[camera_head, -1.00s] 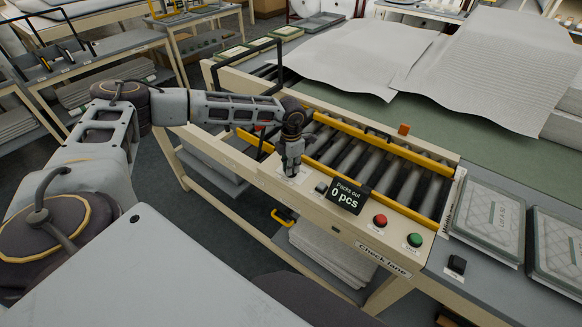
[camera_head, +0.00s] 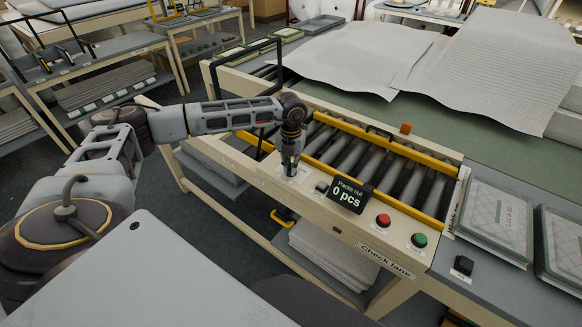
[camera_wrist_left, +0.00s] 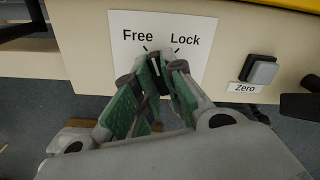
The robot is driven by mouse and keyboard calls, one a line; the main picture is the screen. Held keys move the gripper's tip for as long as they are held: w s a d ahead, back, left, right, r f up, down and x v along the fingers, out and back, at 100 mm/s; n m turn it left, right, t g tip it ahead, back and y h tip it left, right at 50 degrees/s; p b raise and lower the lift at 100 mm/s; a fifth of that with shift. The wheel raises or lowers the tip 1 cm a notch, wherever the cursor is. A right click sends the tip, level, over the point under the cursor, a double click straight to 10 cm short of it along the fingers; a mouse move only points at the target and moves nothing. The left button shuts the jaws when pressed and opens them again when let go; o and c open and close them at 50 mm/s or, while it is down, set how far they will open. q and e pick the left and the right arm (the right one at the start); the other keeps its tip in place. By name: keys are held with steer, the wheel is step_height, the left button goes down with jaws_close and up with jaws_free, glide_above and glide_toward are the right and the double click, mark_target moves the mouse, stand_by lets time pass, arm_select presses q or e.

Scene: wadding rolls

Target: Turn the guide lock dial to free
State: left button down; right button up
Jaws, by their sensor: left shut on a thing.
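The guide lock dial (camera_wrist_left: 160,72) is a small dark knob in the left wrist view, mostly hidden between my fingertips. Behind it is a white label plate (camera_wrist_left: 125,20) with "Free" at left and "Lock" at right, each with a short tick. I cannot tell which tick the dial points to. My left gripper (camera_wrist_left: 159,75), with green finger pads, is shut on the dial. In the head view the left gripper (camera_head: 290,168) points down at the panel, left of the counter display, and hides the dial. My right gripper is not in view.
The "Packs out 0 pcs" display (camera_head: 350,195), a red button (camera_head: 383,220) and a green button (camera_head: 419,240) sit along the panel. A Zero button (camera_wrist_left: 260,69) is right of the dial. The roller lane (camera_head: 365,158) with yellow rails lies behind.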

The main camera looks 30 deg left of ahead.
arm_select(q)
steer(key=shift+w+r+n+b, duration=0.1)
steer(key=shift+n+b, duration=0.4)
steer(key=shift+n, duration=1.4)
steer(key=shift+a, duration=0.1)
steer(key=c, duration=1.5)
jaws_free()
step_height(320, 180, up, 12)
